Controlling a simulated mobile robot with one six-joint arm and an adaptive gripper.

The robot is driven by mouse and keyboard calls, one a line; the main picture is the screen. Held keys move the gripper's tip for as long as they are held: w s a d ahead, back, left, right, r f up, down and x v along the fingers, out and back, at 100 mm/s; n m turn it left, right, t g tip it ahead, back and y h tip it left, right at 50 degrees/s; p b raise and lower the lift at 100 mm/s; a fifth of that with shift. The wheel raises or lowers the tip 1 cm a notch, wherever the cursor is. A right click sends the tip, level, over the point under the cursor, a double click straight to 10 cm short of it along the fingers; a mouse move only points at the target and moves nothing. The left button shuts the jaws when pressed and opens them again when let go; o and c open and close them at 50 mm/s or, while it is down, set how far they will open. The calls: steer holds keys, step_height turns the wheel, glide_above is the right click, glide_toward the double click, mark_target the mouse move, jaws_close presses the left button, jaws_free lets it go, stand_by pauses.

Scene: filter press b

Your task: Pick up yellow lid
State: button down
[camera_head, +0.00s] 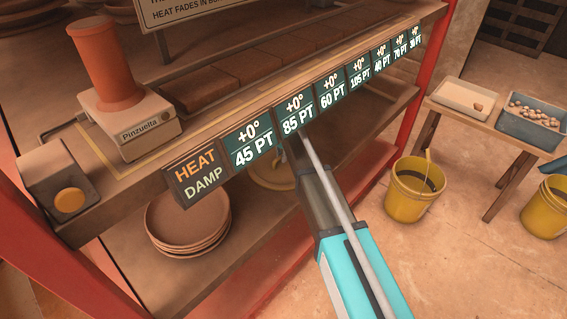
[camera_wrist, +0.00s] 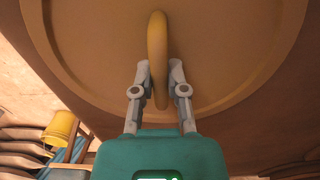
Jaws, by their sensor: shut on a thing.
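The yellow lid (camera_wrist: 225,45) is a large round disc with a raised rim, and it fills the upper part of the wrist view. Its curved yellow handle (camera_wrist: 157,40) stands out from the middle. My gripper (camera_wrist: 160,82) is shut on this handle, with one finger on each side. In the head view, part of the lid (camera_head: 268,172) shows under the upper shelf, partly hidden by my arm and the label panels. My fingertips are hidden there. I cannot tell whether the lid touches the shelf below.
A stack of clay plates (camera_head: 185,225) sits left of the lid on the lower shelf. Label panels (camera_head: 297,117) hang along the upper shelf's edge, close above my arm. A red post (camera_head: 425,85) and a yellow bucket (camera_head: 413,195) stand to the right.

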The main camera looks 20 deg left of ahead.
steer(key=shift+r, duration=0.15)
stand_by(0.3)
step_height(320, 180, up, 3)
steer(key=p, duration=0.3)
steer(key=s+d, duration=0.3)
steer(key=d, duration=0.5)
steer(key=s+d, duration=0.4)
steer(key=d, duration=0.4)
steer(key=shift+d, duration=0.3)
steer(key=shift+r, duration=0.1)
steer(key=shift+s, duration=0.1)
